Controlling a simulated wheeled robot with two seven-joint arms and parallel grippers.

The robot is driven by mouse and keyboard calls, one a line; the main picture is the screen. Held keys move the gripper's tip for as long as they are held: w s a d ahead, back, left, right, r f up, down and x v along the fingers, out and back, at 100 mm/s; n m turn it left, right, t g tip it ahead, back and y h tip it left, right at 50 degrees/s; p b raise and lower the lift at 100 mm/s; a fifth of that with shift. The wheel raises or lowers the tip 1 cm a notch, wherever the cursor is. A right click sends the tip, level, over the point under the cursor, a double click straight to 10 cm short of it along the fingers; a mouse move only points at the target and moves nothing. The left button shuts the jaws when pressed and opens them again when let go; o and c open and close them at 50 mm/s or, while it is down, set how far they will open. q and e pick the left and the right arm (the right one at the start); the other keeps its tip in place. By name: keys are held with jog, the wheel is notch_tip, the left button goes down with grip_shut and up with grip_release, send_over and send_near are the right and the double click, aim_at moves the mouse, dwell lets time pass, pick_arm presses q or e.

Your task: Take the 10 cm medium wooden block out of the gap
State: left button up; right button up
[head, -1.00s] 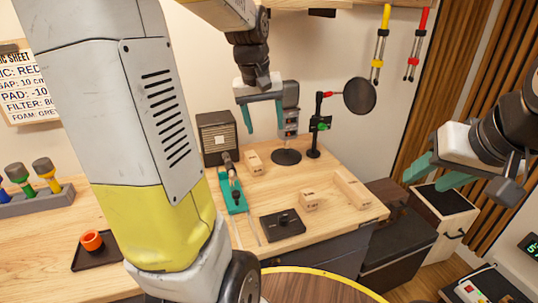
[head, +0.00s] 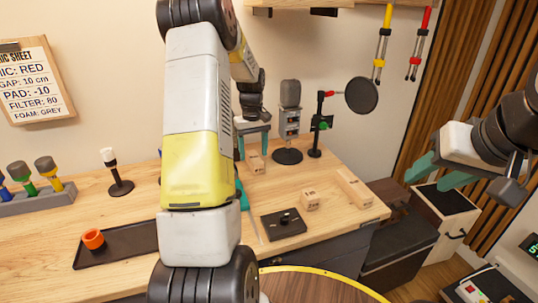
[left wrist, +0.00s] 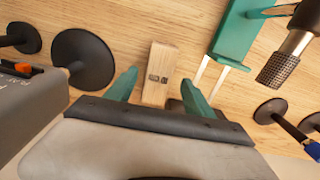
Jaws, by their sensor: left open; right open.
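The medium wooden block (head: 257,166) lies on the bench between the disc base of the grey microphone (head: 289,123) and the teal slide tool (head: 242,192). In the left wrist view the block (left wrist: 158,72) has a dark label too small to read surely. My left gripper (head: 253,146) is open above the block's rear end. In the left wrist view its fingers (left wrist: 160,90) stand on either side of the block, apart from it as far as I can tell. My arm hides the speaker box. My right gripper (head: 436,174) is open and empty at the right.
A smaller block (head: 310,200), a longer block (head: 354,188) and a black box with a knob (head: 283,225) lie in front. A pop-filter stand (head: 314,135) is behind.

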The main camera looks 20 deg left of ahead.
aim_at(254, 157)
pick_arm(q)
notch_tip(254, 157, down, 4)
jog(key=shift+w, duration=0.15)
grip_shut()
jog(key=shift+r, duration=0.1)
dwell(0.3)
